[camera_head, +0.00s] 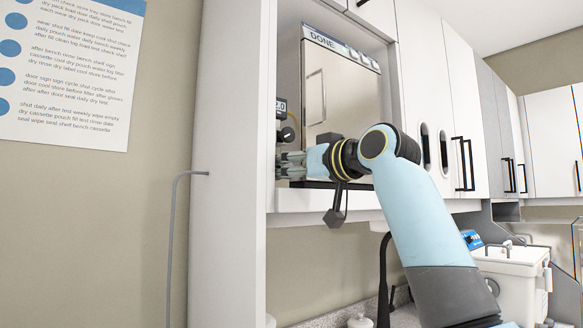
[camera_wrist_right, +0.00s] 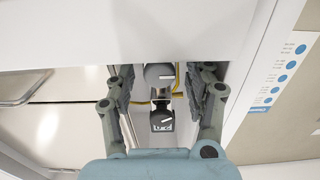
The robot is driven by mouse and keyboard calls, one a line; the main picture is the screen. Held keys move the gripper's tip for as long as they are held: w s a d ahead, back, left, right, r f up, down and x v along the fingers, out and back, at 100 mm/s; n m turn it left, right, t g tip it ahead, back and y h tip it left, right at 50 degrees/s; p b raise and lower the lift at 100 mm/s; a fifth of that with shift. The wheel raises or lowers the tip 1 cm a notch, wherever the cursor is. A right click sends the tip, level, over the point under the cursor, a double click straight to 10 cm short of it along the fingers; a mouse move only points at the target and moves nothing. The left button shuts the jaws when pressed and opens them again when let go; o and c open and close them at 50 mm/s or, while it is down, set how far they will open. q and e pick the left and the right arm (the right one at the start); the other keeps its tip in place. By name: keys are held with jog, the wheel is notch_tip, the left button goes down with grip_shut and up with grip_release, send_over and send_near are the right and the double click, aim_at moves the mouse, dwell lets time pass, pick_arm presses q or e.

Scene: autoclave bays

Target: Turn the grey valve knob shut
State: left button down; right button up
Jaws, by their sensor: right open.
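The grey valve knob (camera_wrist_right: 157,73) shows in the right wrist view as a round grey cap with a white line on its face. The line lies roughly crosswise in that picture. My right gripper (camera_wrist_right: 160,77) is open, with one finger on each side of the knob and a visible gap to both. In the head view my right gripper (camera_head: 290,165) is at the left side of the autoclave front, and the grey knob is hidden there. My left gripper is in neither view.
A black knob (camera_wrist_right: 161,121) with a white pointer sits close to the grey one; it also shows above my gripper in the head view (camera_head: 286,134). The autoclave (camera_head: 345,95) reads DONE. A white cabinet side panel (camera_head: 232,130) stands close left of my gripper.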

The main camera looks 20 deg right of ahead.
grip_shut()
jog(key=shift+r+m+p, duration=0.15)
jog(key=shift+m+p, duration=1.35)
jog(key=shift+p, duration=0.2)
jog(key=shift+d+m+p, duration=0.1)
jog(key=shift+m+p, duration=1.65)
jog(key=shift+m, duration=0.25)
grip_release()
jog(key=shift+f, duration=0.2)
jog(key=v, duration=1.2)
